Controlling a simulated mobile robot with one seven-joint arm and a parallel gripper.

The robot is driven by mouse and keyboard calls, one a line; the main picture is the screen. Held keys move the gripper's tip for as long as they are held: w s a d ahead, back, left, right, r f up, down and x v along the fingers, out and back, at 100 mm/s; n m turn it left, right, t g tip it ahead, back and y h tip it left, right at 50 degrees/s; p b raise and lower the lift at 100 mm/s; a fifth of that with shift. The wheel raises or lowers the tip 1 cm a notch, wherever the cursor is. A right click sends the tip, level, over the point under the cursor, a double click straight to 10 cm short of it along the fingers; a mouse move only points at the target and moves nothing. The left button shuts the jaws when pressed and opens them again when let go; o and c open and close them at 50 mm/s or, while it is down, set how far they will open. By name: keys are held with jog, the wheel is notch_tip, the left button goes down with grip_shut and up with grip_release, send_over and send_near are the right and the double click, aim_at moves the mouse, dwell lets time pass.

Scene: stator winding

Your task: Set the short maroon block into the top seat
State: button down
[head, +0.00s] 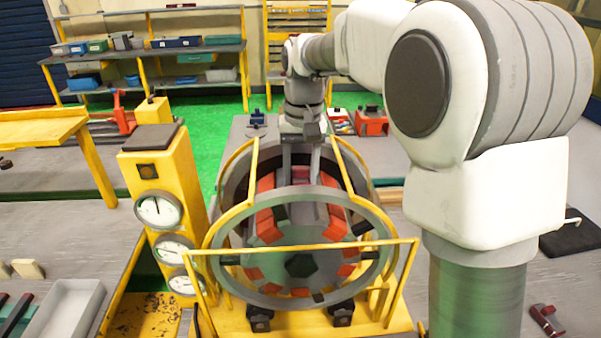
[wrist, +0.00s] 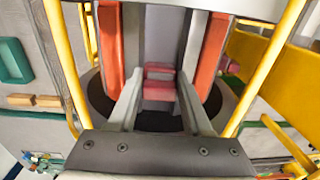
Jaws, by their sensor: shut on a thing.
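The short maroon block (head: 300,173) is between the fingers of my gripper (head: 300,168), at the top of the stator (head: 302,225). In the wrist view the block (wrist: 158,84) shows as a pinkish-red piece between the fingertips (wrist: 160,98). My gripper is shut on it and points down. Orange-red blocks flank the top seat on both sides, one at the left (wrist: 110,50) and one at the right (wrist: 209,55). The fingers hide part of the seat. I cannot tell whether the block touches its bottom.
A grey ring (head: 225,280) and yellow bars (head: 300,247) stand in front of the stator. A yellow gauge post (head: 160,180) stands at the left. A grey tray (head: 68,308) and dark bars (head: 15,315) lie at lower left. Another maroon piece (head: 545,319) lies at lower right.

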aim_at(304, 169)
jog(key=shift+f, duration=0.1)
dwell(0.5)
jog(key=shift+c, duration=1.3)
grip_release()
notch_tip(304, 169, up, 17)
jog(key=p, duration=0.1)
jog(key=shift+d+r, duration=0.2)
jog(key=shift+d, duration=0.1)
